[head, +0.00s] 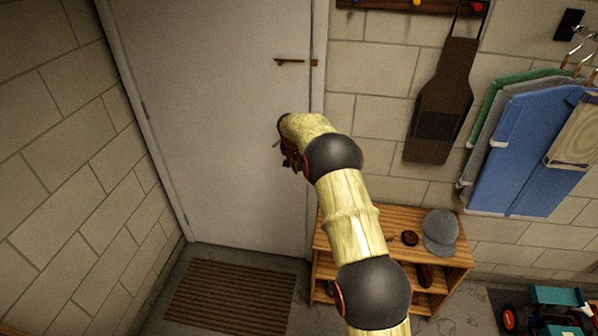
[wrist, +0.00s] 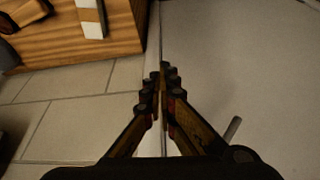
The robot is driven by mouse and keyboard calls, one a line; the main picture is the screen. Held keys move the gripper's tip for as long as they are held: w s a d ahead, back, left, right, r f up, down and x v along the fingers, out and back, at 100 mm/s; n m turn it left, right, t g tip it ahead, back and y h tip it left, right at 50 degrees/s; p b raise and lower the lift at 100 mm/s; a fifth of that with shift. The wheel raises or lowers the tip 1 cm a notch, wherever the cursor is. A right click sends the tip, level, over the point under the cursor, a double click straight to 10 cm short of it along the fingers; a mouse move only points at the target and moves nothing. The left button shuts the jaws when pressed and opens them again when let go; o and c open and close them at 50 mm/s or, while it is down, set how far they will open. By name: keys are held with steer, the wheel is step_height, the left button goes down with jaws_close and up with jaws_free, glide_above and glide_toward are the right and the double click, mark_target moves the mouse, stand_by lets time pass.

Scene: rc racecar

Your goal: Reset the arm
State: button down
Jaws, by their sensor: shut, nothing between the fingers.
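My arm rises through the middle of the head view, and my gripper (head: 288,158) is at its far end, in front of the white door (head: 200,120). The gripper is small and dark there, partly hidden by my own wrist. In the wrist view my gripper (wrist: 161,72) has its two fingers together at the tips, with nothing between them. I cannot tell how far the gripper is from the door.
A wooden shelf (head: 395,222) with a grey cap (head: 441,232) and shoes stands right of the door. A brown apron (head: 440,105) and blue clothing (head: 525,150) hang on the wall. A brown mat (head: 230,295) lies on the floor. A teal toy vehicle (head: 555,300) is at bottom right.

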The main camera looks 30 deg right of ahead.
steer(key=shift+s+a+r, duration=0.2)
steer(key=shift+r, duration=0.35)
steer(key=shift+n, duration=0.3)
steer(key=s+a+f+n+g+y, duration=0.1)
steer(key=s+a+f+n+g, duration=0.2)
steer(key=s, duration=0.8)
steer(key=s+a+r+n+t, duration=0.1)
steer(key=s+a+r, duration=0.5)
steer(key=s, duration=0.8)
steer(key=s+a+r+n+t+y, duration=0.1)
steer(key=s+a+r+n+t, duration=0.1)
steer(key=s+a+r, duration=0.5)
steer(key=s+a+r+n+t+y, duration=0.1)
steer(key=s+a+r+t, duration=0.1)
steer(key=s+a+r, duration=0.5)
steer(key=shift+s+r+n, duration=0.2)
steer(key=shift+s+r, duration=1.35)
steer(key=shift+s, duration=2.05)
steer(key=shift+s+r+n, duration=0.2)
steer(key=shift+s+r, duration=1.3)
steer(key=shift+s, duration=2.1)
